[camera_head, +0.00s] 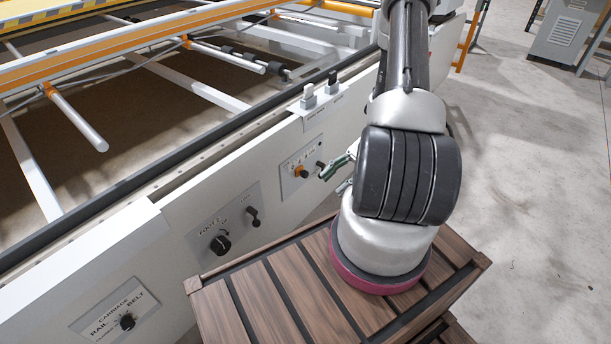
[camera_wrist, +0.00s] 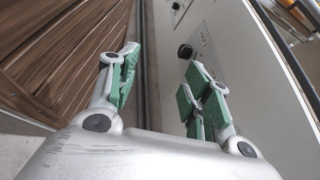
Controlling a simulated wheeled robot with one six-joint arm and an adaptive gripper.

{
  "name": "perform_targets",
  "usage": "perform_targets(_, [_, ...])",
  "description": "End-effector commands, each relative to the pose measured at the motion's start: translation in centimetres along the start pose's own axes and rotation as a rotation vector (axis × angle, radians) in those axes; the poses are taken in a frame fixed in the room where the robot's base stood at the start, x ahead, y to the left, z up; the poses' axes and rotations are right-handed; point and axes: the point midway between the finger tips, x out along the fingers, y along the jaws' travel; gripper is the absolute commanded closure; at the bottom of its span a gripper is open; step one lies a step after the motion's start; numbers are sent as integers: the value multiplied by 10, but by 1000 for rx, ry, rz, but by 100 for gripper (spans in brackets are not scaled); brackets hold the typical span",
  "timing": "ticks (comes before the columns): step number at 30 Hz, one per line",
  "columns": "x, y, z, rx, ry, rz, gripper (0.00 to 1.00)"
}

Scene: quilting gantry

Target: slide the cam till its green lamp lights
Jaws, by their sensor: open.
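My gripper (camera_head: 332,178) is open and empty in front of the white machine panel, with green pads on its fingers. The wrist view shows the open fingers (camera_wrist: 163,62) with a gap between them, the right finger close to a black knob (camera_wrist: 186,51) on the panel. In the head view, two small upright tabs, one pale (camera_head: 308,92) and one dark (camera_head: 332,84), stand on a labelled plate along the machine's top edge. I cannot tell which part is the cam. I make out no lit green lamp.
The panel carries an orange knob (camera_head: 301,172), a FOOT Z knob (camera_head: 220,244) and a RAIL/BELT knob (camera_head: 127,321). A slatted wooden platform (camera_head: 240,305) stands below my arm. Rails and rollers (camera_head: 82,120) lie behind the panel. Floor (camera_head: 540,190) at right is clear.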

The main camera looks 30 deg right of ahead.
Motion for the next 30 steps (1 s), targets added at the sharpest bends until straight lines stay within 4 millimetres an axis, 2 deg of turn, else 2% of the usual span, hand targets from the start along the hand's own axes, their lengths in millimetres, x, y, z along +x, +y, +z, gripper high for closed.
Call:
perform_targets(1, [16,1,-20,60,-48,-71,51])
perform_targets(9, [86,-23,-118,308,-223,-520,51])
perform_targets(12, [103,-35,-154,367,-251,-691,51])
perform_targets(15, [110,-53,-191,398,-252,-867,51])
perform_targets(17, [102,-71,-211,387,-236,-978,51])
perform_targets(19, [77,-95,-229,346,-202,-1092,51])
perform_targets(21, [53,-114,-239,304,-174,-1183,51])
perform_targets(24, [32,-128,-244,269,-152,-1273,51])
perform_targets(26, [27,-133,-242,246,-148,-1302,51])
perform_targets(30, [32,-147,-241,226,-143,-1298,51])
